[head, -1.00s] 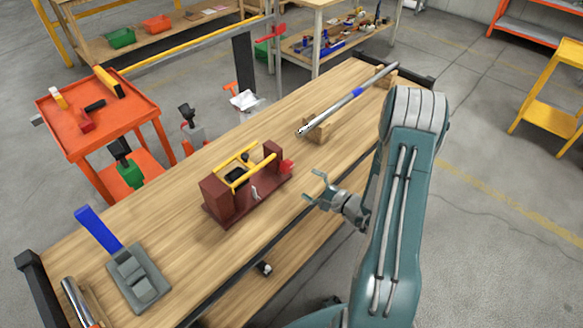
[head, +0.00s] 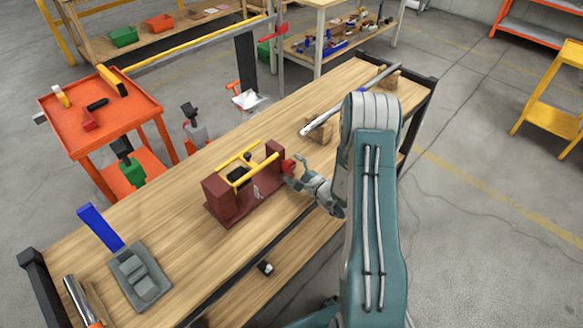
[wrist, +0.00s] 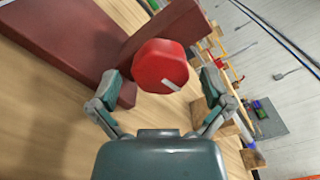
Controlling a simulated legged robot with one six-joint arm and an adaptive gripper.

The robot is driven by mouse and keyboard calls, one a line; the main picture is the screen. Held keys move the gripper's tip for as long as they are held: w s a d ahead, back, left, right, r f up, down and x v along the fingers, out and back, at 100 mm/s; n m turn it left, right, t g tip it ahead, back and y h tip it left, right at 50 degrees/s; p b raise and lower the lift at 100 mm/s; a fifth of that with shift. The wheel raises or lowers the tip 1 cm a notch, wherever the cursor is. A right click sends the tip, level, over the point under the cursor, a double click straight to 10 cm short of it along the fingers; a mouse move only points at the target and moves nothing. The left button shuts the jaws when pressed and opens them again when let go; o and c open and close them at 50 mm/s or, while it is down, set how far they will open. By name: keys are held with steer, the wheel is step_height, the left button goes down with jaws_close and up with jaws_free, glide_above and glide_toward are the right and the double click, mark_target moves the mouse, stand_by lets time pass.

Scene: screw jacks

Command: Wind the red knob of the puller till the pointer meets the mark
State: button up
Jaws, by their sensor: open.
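The puller (head: 232,204) is a dark red frame with yellow bars, standing on the wooden workbench. Its red knob (head: 288,166) sticks out from the right end plate. In the wrist view the red knob (wrist: 161,67) is large and faceted, with a white mark on its face. My gripper (head: 291,175) is open at the knob. In the wrist view its two fingers (wrist: 160,80) stand on either side of the knob, with gaps showing. I cannot make out the pointer or its mark.
On the bench (head: 180,180), a grey block with a blue lever (head: 140,275) stands at the near left. A metal rod (head: 350,102) rests on wooden blocks beyond the puller. An orange cart (head: 100,105) stands behind the bench.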

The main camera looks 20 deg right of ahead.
steer(key=shift+w, duration=0.1)
steer(key=shift+c, duration=0.3)
steer(key=c, duration=1.1)
steer(key=shift+m, duration=0.4)
